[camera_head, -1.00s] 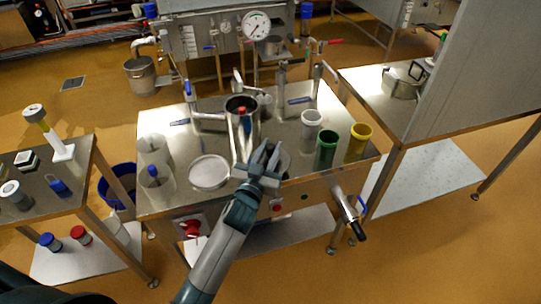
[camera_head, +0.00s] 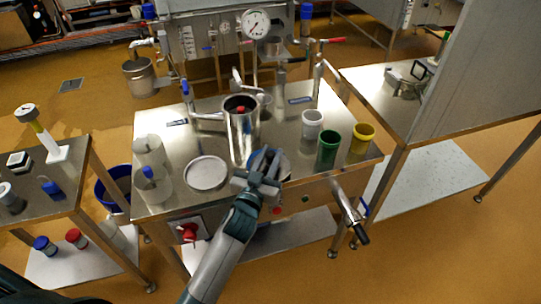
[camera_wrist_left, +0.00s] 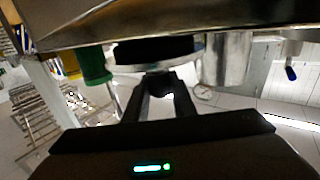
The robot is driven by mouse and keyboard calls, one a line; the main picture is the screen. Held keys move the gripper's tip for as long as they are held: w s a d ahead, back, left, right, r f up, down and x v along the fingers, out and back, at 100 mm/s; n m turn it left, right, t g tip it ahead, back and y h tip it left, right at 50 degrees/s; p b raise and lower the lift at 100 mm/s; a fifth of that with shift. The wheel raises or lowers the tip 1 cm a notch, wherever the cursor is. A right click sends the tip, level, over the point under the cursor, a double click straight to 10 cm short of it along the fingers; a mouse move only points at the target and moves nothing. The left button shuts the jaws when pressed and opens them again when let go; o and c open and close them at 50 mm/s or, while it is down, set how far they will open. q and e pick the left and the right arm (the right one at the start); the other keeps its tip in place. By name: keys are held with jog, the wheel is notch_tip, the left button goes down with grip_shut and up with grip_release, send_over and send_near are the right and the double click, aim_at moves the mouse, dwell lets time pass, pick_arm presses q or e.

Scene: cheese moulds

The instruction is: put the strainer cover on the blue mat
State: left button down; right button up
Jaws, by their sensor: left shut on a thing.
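My left gripper (camera_head: 266,163) is over the front middle of the steel table. It is shut on what looks like the strainer cover (camera_head: 283,166), a pale round disc mostly hidden behind the fingers. In the left wrist view the fingers (camera_wrist_left: 160,86) close on a small dark knob, with the cover's pale rim (camera_wrist_left: 190,62) beyond it. A blue patch that seems to be the blue mat (camera_head: 255,157) shows just behind and left of the fingers. I cannot tell whether cover and mat touch. My right gripper is not in view.
A tall steel cylinder (camera_head: 241,133) stands close behind the gripper. White (camera_head: 312,125), green (camera_head: 327,150) and yellow (camera_head: 361,139) cups stand to the right. A pale round dish (camera_head: 206,174) lies left, beside clear containers (camera_head: 150,171). The table's front edge is near.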

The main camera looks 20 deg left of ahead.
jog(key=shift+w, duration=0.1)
pick_arm(q)
jog(key=c, duration=1.5)
grip_release()
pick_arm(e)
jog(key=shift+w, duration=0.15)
pick_arm(q)
jog(key=shift+r, duration=0.1)
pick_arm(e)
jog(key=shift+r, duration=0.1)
pick_arm(q)
jog(key=s, duration=0.3)
jog(key=shift+f, duration=0.2)
jog(key=s+b, duration=0.1)
jog(key=s, duration=0.3)
jog(key=s+b, duration=0.1)
jog(key=s, duration=0.4)
jog(key=shift+a+r, duration=0.2)
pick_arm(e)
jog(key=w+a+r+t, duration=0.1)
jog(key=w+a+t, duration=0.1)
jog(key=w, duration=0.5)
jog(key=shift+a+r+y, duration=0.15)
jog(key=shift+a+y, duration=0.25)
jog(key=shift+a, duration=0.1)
